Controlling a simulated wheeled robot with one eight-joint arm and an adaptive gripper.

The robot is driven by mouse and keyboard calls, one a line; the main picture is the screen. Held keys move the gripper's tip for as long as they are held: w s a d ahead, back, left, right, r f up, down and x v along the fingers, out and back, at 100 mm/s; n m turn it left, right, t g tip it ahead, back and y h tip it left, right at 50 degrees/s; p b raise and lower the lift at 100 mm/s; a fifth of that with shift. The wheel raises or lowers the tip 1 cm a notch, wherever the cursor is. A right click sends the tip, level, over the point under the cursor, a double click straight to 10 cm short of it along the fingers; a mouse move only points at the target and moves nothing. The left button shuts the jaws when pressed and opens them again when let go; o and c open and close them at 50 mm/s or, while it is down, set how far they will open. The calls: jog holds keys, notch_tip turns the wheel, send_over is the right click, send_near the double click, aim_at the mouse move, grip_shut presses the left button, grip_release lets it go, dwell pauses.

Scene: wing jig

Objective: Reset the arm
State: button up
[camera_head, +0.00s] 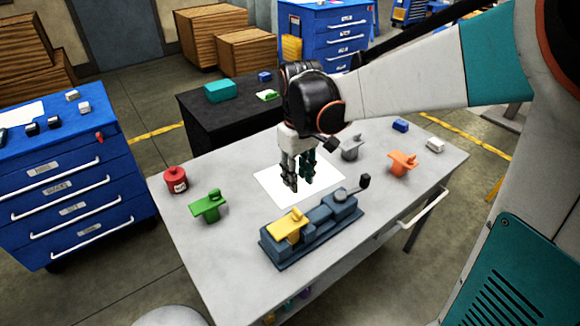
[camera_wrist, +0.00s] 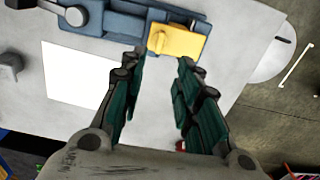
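My gripper (camera_head: 298,186) hangs from my arm over the white sheet on the grey table, fingers pointing down. In the wrist view its two fingers (camera_wrist: 160,88) are spread apart with nothing between them. The gap looks toward a yellow part (camera_wrist: 178,42) that sits on a blue-grey jig (camera_wrist: 125,22). In the head view the jig (camera_head: 318,232) stands at the table's front with the yellow part (camera_head: 287,226) on its left end and a dark-knobbed lever on its right. The gripper is behind the jig and apart from it.
On the table (camera_head: 190,258) are a green part (camera_head: 208,205), a red canister (camera_head: 175,180), a grey part (camera_head: 351,149), an orange part (camera_head: 401,162), a blue block (camera_head: 400,125) and a white block (camera_head: 435,145). A blue drawer cabinet (camera_head: 70,190) stands left; a black bench (camera_head: 215,125) stands behind.

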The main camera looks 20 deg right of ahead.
jog(key=s+r+m+t, duration=0.2)
jog(key=s+t, duration=0.1)
jog(key=s, duration=0.4)
jog(key=s+r+m+t, duration=0.1)
jog(key=s+r+t, duration=0.2)
jog(key=s, duration=0.5)
jog(key=shift+r+m+t, duration=0.35)
jog(key=shift+m+t, duration=0.05)
jog(key=shift+t, duration=0.2)
dwell(0.4)
